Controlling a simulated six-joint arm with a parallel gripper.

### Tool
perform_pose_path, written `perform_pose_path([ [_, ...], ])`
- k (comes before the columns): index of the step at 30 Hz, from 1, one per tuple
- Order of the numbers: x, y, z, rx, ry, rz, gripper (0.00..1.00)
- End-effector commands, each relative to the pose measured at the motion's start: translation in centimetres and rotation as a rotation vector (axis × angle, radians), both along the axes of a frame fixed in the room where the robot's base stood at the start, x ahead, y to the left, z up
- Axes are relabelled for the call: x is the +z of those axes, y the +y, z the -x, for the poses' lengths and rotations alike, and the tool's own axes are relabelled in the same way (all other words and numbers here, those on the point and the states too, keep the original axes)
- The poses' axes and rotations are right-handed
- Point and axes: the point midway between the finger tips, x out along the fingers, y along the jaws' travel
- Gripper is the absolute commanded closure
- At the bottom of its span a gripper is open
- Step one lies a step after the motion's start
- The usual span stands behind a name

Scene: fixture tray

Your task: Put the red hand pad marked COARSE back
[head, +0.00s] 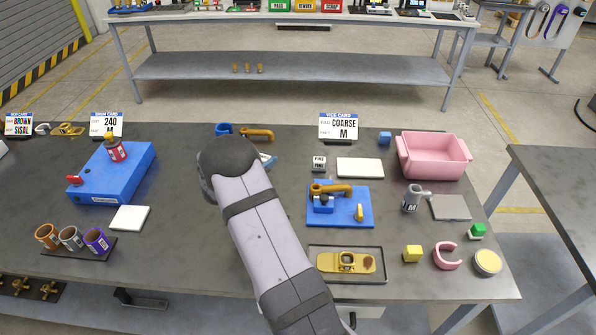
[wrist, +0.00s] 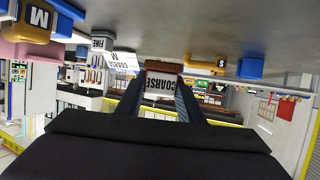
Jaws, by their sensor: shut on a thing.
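My gripper (wrist: 160,92) is shut on the hand pad marked COARSE (wrist: 160,82), which sits between the two fingers in the wrist view. That view is upside down; the pad shows a white face with dark lettering and a reddish-brown strip. In the head view my arm hides the pad and most of the gripper. A white block marked FINE (head: 319,163) stands right of my arm, and it also shows in the wrist view (wrist: 103,40). A card reading COARSE M (head: 338,127) stands behind it and shows in the wrist view (wrist: 122,61).
A white flat plate (head: 360,168) lies right of the FINE block. A blue fixture (head: 100,178) is at left.

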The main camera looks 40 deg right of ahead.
Motion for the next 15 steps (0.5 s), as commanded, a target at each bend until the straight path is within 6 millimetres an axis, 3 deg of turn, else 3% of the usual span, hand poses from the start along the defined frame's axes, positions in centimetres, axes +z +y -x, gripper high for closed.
perform_pose_path([
  [1,0.5,-2.6,0.2,-0.017,-0.006,0.002,0.92],
  [6,2.0,-8.3,0.7,-0.037,-0.003,0.002,0.92],
  [10,2.8,-11.0,1.3,-0.047,-0.003,0.002,0.92],
  [15,3.3,-12.7,1.7,-0.051,-0.001,0.002,0.92],
])
